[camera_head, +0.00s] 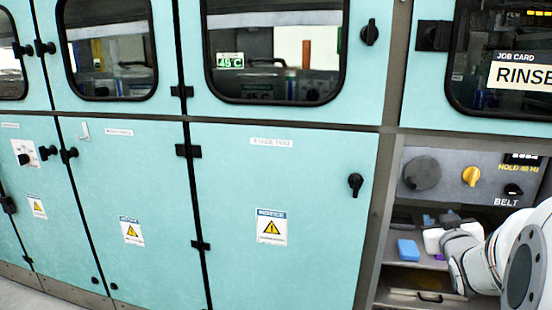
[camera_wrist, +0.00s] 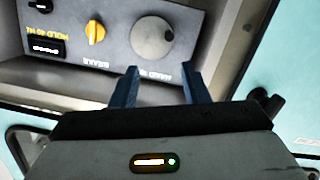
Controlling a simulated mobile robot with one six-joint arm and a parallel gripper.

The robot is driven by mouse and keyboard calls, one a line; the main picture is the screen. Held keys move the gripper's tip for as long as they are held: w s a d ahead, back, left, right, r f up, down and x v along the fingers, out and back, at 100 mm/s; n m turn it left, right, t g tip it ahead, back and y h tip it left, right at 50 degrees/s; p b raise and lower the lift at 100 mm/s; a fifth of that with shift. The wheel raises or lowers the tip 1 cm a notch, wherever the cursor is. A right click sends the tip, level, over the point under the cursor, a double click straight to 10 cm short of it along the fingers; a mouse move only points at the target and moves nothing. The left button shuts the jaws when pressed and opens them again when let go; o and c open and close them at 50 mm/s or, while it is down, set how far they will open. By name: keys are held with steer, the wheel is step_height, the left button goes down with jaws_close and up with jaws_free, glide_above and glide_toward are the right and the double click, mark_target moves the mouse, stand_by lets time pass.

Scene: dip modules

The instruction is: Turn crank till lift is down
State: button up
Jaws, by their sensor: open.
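A round grey disc (camera_head: 422,173) sits on the grey control panel (camera_head: 447,187) at the right. In the wrist view the disc (camera_wrist: 152,38) appears upside down with a small dark spot or knob near its rim, and it may be the crank. My gripper (camera_wrist: 160,80) is open and empty, its two blue fingers apart and pointing at the panel just by the disc. No contact between them shows. In the head view my white arm covers the lower right, and the fingertips cannot be made out. I cannot identify the lift in either view.
A yellow knob (camera_head: 471,175) and a dark switch (camera_head: 513,189) sit beside the disc. Below the panel, a recess holds a blue block (camera_head: 408,250) and other small items. Teal cabinet doors (camera_head: 290,190) with black latches fill the left.

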steer(key=s+a+r+g+y+p, duration=0.2)
steer(key=s+a+r+g+p, duration=0.4)
steer(key=s+a+p, duration=0.5)
steer(key=s+a+r+g+y+p, duration=0.2)
steer(key=s+a+r+g+p, duration=0.5)
steer(key=s+a+p, duration=0.4)
steer(key=shift+s+a+y+p, duration=0.35)
steer(key=shift+a+p, duration=0.1)
steer(key=shift+a, duration=0.35)
steer(key=shift+r, duration=0.1)
stand_by(0.8)
steer(key=shift+c, duration=0.5)
